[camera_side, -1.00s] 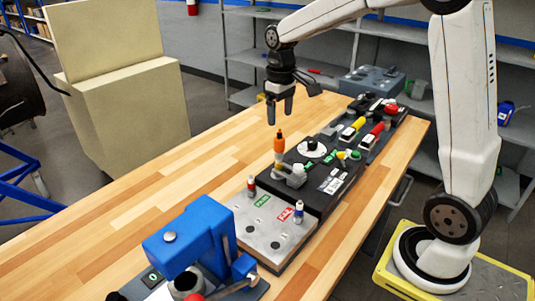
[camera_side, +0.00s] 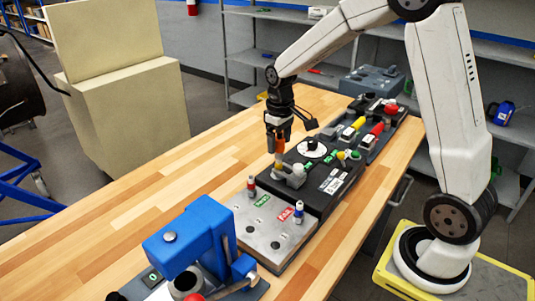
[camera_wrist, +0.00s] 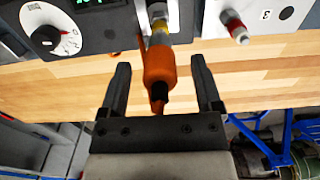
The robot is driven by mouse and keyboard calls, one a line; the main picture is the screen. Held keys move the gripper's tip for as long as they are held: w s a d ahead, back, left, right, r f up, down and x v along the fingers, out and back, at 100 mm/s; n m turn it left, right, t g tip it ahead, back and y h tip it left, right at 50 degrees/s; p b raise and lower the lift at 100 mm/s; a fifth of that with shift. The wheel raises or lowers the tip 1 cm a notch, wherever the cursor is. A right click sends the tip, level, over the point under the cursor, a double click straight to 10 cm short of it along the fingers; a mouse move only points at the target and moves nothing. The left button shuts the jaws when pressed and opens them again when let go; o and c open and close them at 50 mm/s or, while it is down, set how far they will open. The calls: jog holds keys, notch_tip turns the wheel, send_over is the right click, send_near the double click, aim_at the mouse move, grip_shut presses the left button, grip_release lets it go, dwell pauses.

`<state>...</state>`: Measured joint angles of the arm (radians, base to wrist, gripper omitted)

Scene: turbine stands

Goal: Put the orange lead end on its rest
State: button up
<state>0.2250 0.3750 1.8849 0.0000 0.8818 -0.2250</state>
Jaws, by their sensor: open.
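The orange lead end (camera_wrist: 160,70) shows in the wrist view between the two open fingers of my gripper (camera_wrist: 162,88), apart from both. Its dark tip points toward the gripper's palm. In the side view the orange lead end (camera_side: 279,146) stands upright at the near left edge of the black meter box, at a grey fitting (camera_side: 291,174). My gripper (camera_side: 278,137) is above and around its upper part, pointing down. I cannot tell which part is its rest.
The black box has a white dial (camera_side: 312,149). A grey plate (camera_side: 263,224) with pass and fail labels and two small posts lies nearer. A blue press (camera_side: 190,238) stands in front. Red and yellow handles (camera_side: 377,129) lie behind. The wooden table (camera_side: 150,190) is clear on the left.

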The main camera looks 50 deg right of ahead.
dwell(0.6)
grip_shut()
dwell(1.2)
